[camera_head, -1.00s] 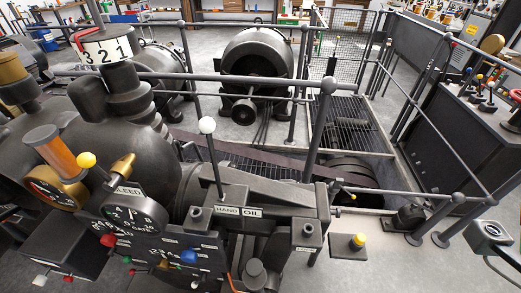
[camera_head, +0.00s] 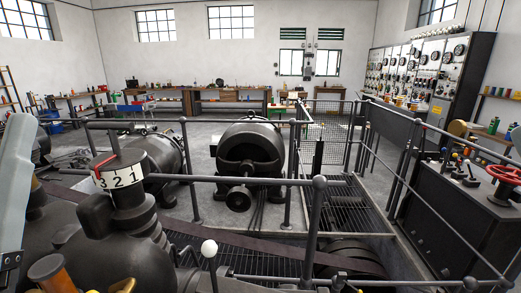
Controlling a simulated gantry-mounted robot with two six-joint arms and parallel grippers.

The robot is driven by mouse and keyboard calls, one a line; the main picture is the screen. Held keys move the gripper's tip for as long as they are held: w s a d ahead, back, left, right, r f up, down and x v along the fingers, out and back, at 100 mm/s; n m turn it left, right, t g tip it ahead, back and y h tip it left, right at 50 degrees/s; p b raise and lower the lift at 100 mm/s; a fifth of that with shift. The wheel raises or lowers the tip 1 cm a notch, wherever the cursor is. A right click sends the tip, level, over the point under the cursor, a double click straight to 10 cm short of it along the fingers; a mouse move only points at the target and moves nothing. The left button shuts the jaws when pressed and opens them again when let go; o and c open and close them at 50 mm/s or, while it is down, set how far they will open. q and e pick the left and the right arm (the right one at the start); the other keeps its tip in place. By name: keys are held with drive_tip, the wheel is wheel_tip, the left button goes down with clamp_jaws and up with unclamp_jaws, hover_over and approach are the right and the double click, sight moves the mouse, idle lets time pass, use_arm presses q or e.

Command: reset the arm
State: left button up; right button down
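A pale grey link of my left arm (camera_head: 14,185) stands upright at the left edge of the head view, with a dark part at its lower end. No gripper fingers show on it. A small pale grey piece (camera_head: 516,138) shows at the right edge; I cannot tell whether it is part of my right arm. Neither gripper is in view.
A dark machine with a 3 2 1 dial (camera_head: 121,177) fills the lower left. A white-knobbed lever (camera_head: 209,249) stands at bottom centre. Railings (camera_head: 250,181) cross before a dynamo (camera_head: 250,150). A black console (camera_head: 458,215) with a red handwheel (camera_head: 503,176) stands right.

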use_arm(q)
drive_tip(key=d+r+m+h+p, duration=0.1)
drive_tip(key=d+r+h+p, duration=0.15)
drive_tip(key=d+h, duration=0.4)
wheel_tip(320, 180, up, 35)
drive_tip(key=a+h+p, duration=0.1)
drive_tip(key=a+p, duration=0.1)
drive_tip(key=p, duration=3.3)
drive_tip(key=shift+w+h, duration=0.25)
drive_tip(key=shift+h, duration=0.1)
drive_tip(key=shift+f, duration=0.1)
